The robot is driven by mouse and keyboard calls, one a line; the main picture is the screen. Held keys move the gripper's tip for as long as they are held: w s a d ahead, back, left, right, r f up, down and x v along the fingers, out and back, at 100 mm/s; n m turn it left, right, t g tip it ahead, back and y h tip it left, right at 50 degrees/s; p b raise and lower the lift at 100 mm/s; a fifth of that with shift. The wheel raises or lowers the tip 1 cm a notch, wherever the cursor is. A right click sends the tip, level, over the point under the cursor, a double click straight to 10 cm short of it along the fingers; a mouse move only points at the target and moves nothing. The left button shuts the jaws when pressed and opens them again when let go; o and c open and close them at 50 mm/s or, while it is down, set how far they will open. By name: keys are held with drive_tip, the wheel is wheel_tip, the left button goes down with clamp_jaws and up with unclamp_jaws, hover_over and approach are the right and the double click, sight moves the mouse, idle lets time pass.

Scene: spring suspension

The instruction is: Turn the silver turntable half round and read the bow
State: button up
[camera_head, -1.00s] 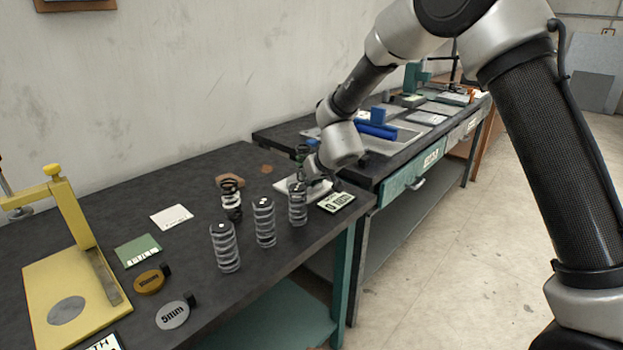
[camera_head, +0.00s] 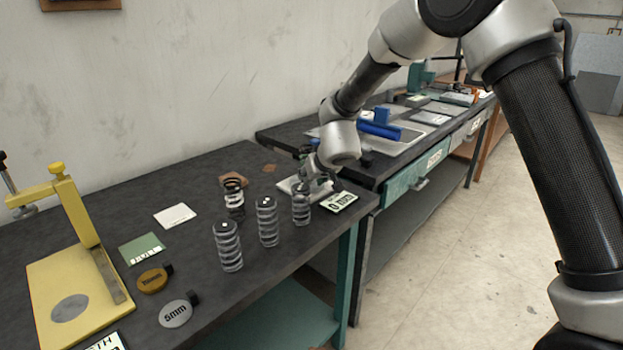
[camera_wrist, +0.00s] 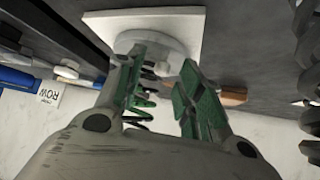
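The silver turntable (camera_wrist: 150,45) is a pale round disc on a white square base (camera_wrist: 190,22). The base also shows in the head view (camera_head: 288,185), at the bench's right end, partly hidden by my gripper. A small knob (camera_wrist: 162,69) shows at the disc's edge. A dark green coil spring (camera_wrist: 138,117) shows between my fingers. My gripper (camera_wrist: 163,62) is open, with its green-padded fingers apart and their tips close to the disc. I cannot tell whether they touch the disc or the spring. No bow can be made out.
Several grey springs (camera_head: 228,247) stand close to the turntable on its left and front. A display card (camera_head: 339,202) lies at its right. A yellow press (camera_head: 75,280) stands at far left. A second bench with a blue cylinder (camera_head: 380,130) adjoins at the right.

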drive_tip(key=v, duration=1.2)
